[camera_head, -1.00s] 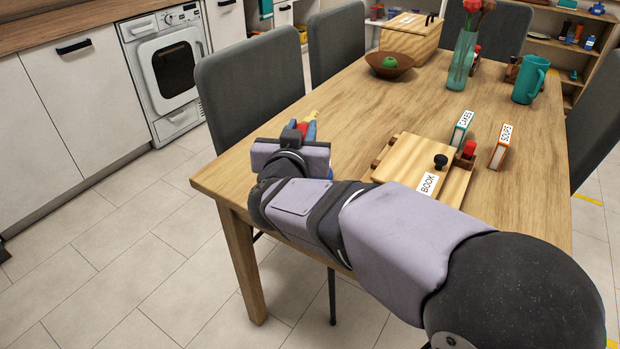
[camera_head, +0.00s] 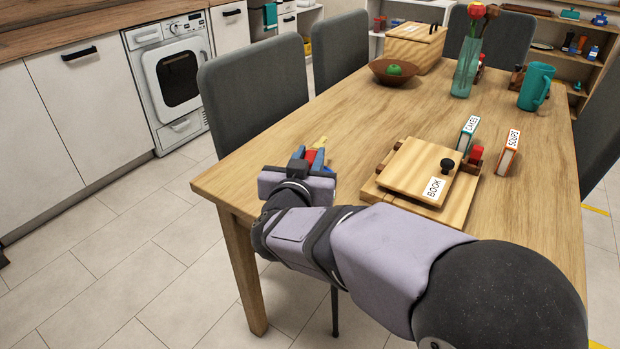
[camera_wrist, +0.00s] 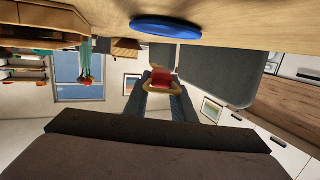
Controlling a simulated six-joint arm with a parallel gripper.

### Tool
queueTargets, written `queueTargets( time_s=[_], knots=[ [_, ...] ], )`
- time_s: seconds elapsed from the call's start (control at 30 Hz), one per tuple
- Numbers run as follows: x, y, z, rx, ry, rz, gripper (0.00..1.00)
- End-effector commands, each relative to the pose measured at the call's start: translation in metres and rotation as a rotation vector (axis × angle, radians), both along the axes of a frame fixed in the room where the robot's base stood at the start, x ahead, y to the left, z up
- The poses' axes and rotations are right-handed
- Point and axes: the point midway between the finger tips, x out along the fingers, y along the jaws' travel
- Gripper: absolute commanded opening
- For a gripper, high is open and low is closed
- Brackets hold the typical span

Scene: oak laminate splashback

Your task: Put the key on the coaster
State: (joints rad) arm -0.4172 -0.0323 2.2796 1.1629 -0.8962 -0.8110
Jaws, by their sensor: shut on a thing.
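My gripper (camera_head: 309,157) is over the near left part of the table and is shut on the key (camera_head: 311,154). The key shows as a red part with a yellow tip in the head view. In the wrist view the key (camera_wrist: 163,79) is red with a tan-yellow part, between the two fingertips (camera_wrist: 163,88). The wrist picture is upside down. In it the coaster (camera_wrist: 166,27), a flat blue disc, lies on the table, apart from the key. In the head view my gripper mostly hides the coaster.
A wooden board and box (camera_head: 414,171) labelled BOOK lies right of my gripper. Two small upright boxes, CAKES (camera_head: 468,136) and SOUPS (camera_head: 507,150), stand behind it. A bowl (camera_head: 392,73), a vase (camera_head: 465,68) and a teal jug (camera_head: 534,88) stand farther back. The table's middle is clear.

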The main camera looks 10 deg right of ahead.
Motion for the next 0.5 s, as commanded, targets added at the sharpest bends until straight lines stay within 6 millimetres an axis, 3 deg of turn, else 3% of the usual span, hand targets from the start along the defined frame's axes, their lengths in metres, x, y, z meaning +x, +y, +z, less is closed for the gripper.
queueTargets(
  time_s=[0.33,0.5],
  knots=[
    [0.0,0.0,-0.042,-0.002,0.002,-0.001,0.01],
    [0.0,0.0,-0.05,-0.001,0.0,0.0,0.01]
  ],
)
